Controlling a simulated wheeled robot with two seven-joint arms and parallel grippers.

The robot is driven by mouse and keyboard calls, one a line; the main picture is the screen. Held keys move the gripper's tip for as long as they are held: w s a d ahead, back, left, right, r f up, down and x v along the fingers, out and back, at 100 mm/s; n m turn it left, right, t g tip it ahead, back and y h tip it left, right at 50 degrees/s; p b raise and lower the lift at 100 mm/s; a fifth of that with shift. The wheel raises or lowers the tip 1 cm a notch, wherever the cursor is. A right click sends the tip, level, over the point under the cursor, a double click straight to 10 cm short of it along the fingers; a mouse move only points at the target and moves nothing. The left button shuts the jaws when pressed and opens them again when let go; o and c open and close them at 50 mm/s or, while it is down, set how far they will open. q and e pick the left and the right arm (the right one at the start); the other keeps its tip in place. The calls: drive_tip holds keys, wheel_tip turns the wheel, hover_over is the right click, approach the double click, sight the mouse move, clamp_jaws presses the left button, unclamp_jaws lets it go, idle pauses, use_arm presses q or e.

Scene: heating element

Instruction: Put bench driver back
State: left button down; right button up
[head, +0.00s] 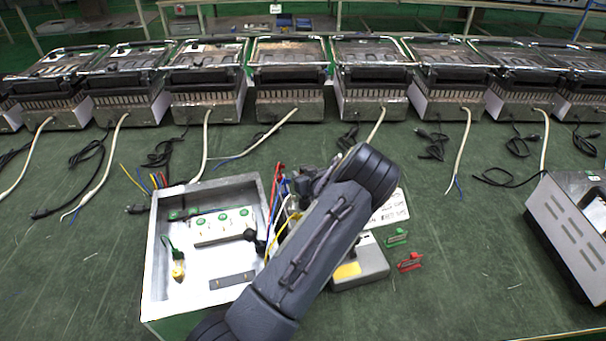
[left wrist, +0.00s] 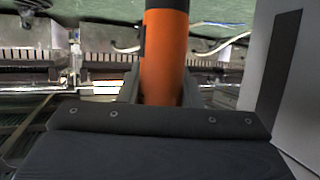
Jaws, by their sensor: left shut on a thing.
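The bench driver (left wrist: 165,55) shows in the left wrist view as an orange cylinder with a dark upper part. My left gripper (left wrist: 160,92) is shut on it, one finger on each side. In the head view my left arm crosses the middle of the bench and hides the driver. Only dark parts show around its far end, near the metal box. The driver's lower or far end is out of view. My right gripper is not in view.
An open metal box (head: 155,260) with white terminal blocks stands left of my arm. A grey unit with a yellow patch (head: 372,262) sits right of it, near green (head: 396,238) and red (head: 410,262) clips. Several grills line the back. A grey appliance (head: 565,230) stands at right.

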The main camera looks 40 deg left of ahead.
use_arm(q)
drive_tip(key=shift+f, duration=0.25)
drive_tip(key=c, duration=1)
unclamp_jaws()
